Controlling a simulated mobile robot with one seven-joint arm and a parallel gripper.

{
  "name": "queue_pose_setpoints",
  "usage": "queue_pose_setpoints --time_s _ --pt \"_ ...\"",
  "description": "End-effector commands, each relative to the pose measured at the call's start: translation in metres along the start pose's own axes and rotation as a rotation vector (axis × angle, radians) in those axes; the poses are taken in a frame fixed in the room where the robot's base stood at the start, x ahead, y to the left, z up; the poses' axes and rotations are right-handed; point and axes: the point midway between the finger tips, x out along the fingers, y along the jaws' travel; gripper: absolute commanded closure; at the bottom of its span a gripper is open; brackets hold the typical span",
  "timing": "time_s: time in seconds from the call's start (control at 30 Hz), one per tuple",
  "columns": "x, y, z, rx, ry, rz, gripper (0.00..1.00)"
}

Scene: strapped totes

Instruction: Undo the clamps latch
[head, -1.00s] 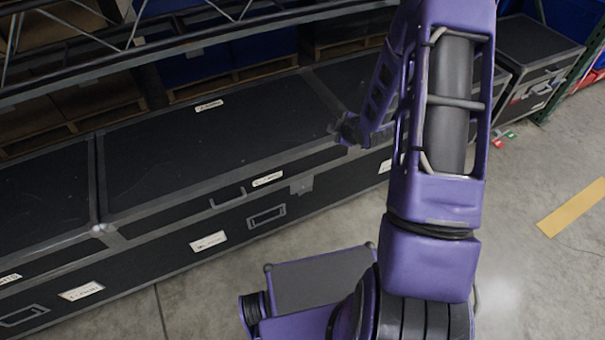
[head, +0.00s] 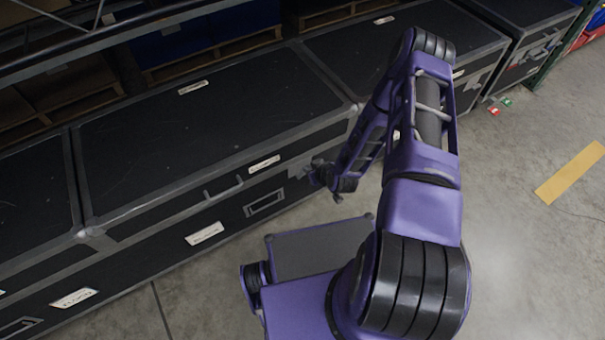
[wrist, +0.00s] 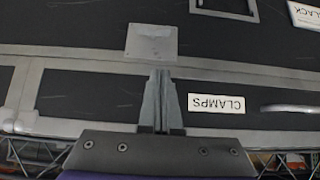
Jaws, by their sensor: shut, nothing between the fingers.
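The black clamps case (head: 232,118) has a lid with grey metal edging. Its white CLAMPS label (head: 264,164) is on the lid's front band; in the wrist view the label (wrist: 216,103) appears upside down. The latch (wrist: 152,42) is a grey metal plate across the seam, beside the label. In the head view the latch (head: 298,171) is partly hidden by my gripper. My gripper (head: 316,172) is at the case front by the latch. In the wrist view its fingers (wrist: 160,71) are together and empty, tips just short of the plate; contact cannot be told.
A handle (head: 224,188) and a recessed frame (head: 264,203) are on the case front. Similar cases stand at left (head: 30,195) and right (head: 400,50). Shelving with pallets (head: 212,57) is behind.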

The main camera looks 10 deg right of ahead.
Motion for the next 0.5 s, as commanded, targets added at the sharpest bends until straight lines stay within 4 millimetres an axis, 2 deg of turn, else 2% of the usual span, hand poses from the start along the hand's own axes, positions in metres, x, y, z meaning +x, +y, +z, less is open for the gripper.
queue_pose_setpoints --time_s 0.03,0.23,0.5 --pt "0.014 0.000 0.002 0.000 0.000 0.000 1.00" --pt "0.056 -0.001 0.002 -0.001 0.001 -0.001 1.00" --pt "0.079 0.000 0.025 0.000 -0.001 0.000 1.00"
